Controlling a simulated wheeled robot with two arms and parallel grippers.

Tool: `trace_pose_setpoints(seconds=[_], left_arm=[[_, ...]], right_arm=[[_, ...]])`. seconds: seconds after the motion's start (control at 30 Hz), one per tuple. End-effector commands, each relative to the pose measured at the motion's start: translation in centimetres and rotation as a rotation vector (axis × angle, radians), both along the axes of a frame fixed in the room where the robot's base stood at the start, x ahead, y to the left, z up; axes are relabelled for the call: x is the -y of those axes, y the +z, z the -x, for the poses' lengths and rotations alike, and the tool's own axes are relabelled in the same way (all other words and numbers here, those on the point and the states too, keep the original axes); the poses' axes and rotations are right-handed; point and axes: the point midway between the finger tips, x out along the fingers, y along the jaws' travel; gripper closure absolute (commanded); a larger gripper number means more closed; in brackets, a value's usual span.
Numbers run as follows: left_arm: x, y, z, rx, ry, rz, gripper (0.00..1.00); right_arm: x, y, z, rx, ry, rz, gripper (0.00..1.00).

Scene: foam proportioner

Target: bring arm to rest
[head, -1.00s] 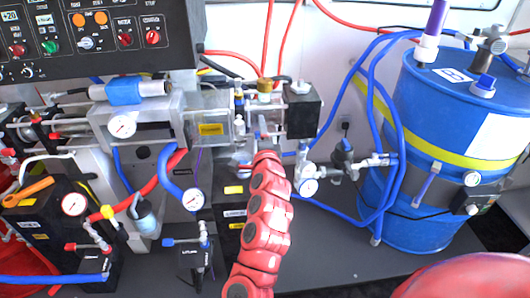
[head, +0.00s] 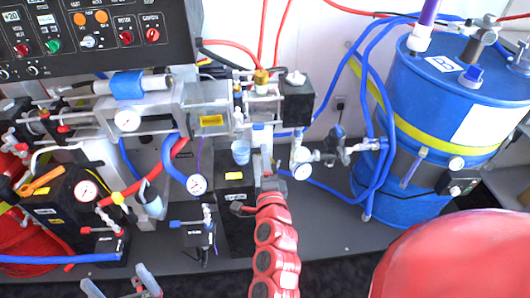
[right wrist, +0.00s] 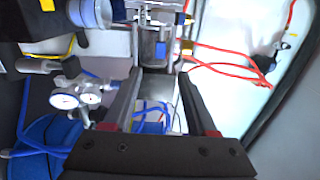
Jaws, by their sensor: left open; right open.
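My right arm is the red segmented one in the middle of the head view. Its gripper (head: 263,155) points away from me, just below the clear-sided block of the proportioner (head: 208,122) and right of a small cup with blue in it (head: 241,151). In the right wrist view the two fingers of this gripper (right wrist: 158,82) stand apart with nothing held between them; a metal fitting shows beyond. Whether a finger touches anything cannot be told. My left gripper (head: 120,286) is open and empty at the bottom left edge, partly cut off by the frame.
A blue drum (head: 410,190) with hoses stands at the right. A valve with a gauge (head: 302,170) is close right of my right gripper. A control panel (head: 90,35) is at the upper left. Gauges and red and blue hoses crowd the left. The dark bench top (head: 335,235) has free room.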

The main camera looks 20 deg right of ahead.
Motion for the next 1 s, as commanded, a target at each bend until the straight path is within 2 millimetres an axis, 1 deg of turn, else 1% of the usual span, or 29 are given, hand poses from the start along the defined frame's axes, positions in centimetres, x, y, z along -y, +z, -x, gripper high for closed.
trace_pose_setpoints(seconds=[0.03,0.2,0.67,0.73,0.77,0.87,0.93,1.0], left_arm=[[0.0,0.6,0.0,0.000,0.000,0.000,0.00],[0.0,0.8,0.0,0.000,0.000,0.000,0.00],[0.0,0.7,0.0,0.000,0.000,0.000,0.00],[0.0,0.8,0.0,0.000,0.000,0.000,0.00],[0.0,0.9,0.0,0.000,0.000,0.000,0.00],[0.0,1.3,0.0,0.000,0.000,0.000,0.00],[0.0,1.7,0.0,0.000,0.000,0.000,0.00],[0.0,2.2,0.0,0.000,0.000,0.000,0.00]], right_arm=[[-0.1,0.2,0.4,-0.002,0.001,0.001,0.43],[-0.2,-0.1,0.9,-0.001,-0.001,0.001,0.43],[-0.2,-0.1,0.9,-0.001,-0.001,0.002,0.43],[-0.2,0.3,0.8,0.008,-0.005,0.021,0.43],[-0.3,0.6,0.8,0.016,-0.009,0.040,0.43],[-0.3,2.9,0.8,0.082,-0.052,0.168,0.43],[-0.7,5.1,1.1,0.152,-0.098,0.310,0.43],[-1.3,7.5,1.9,0.241,-0.162,0.474,0.43]])
